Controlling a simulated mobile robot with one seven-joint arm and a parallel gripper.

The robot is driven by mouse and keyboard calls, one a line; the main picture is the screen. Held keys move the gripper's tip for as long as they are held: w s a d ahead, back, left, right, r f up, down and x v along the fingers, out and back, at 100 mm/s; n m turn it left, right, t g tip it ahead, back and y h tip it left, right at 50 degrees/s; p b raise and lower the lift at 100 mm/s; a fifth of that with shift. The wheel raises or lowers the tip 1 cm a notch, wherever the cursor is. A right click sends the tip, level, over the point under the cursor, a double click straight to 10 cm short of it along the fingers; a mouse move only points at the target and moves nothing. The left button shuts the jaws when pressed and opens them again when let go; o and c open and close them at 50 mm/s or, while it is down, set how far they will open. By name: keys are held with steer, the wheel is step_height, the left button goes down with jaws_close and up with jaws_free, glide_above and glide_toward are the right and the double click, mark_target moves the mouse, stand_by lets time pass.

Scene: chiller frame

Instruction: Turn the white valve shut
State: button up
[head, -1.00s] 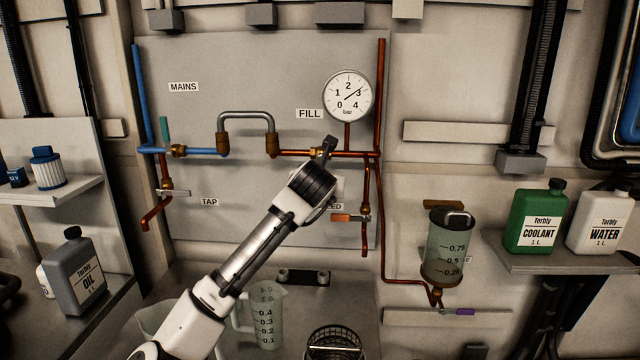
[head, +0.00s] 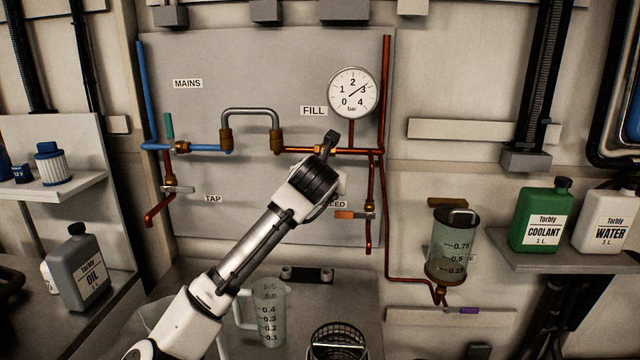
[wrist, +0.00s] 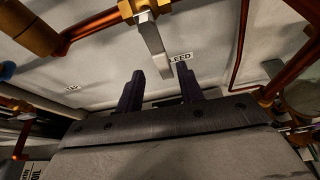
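The brass fill valve (head: 319,149) sits on the copper pipe beside the FILL label. In the wrist view its brass body (wrist: 146,8) is at the top, with a pale grey-white lever (wrist: 153,42) sticking out towards my gripper. My gripper (head: 330,140) is in front of this valve and hides its lever in the head view. In the wrist view my gripper (wrist: 160,88) is open, its two dark fingers apart. The lever's end shows between and just beyond the fingertips; I cannot tell whether they touch it.
A pressure gauge (head: 353,92) stands just above right. A tap valve with a pale handle (head: 179,189), a teal-handled valve (head: 169,126) and an orange-handled valve (head: 345,214) are on nearby pipes. A jug (head: 270,310) and a wire basket (head: 338,343) stand below my arm.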

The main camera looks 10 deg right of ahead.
steer(key=b+v, duration=0.2)
steer(key=v, duration=1)
steer(key=shift+b, duration=0.35)
steer(key=shift+a, duration=0.1)
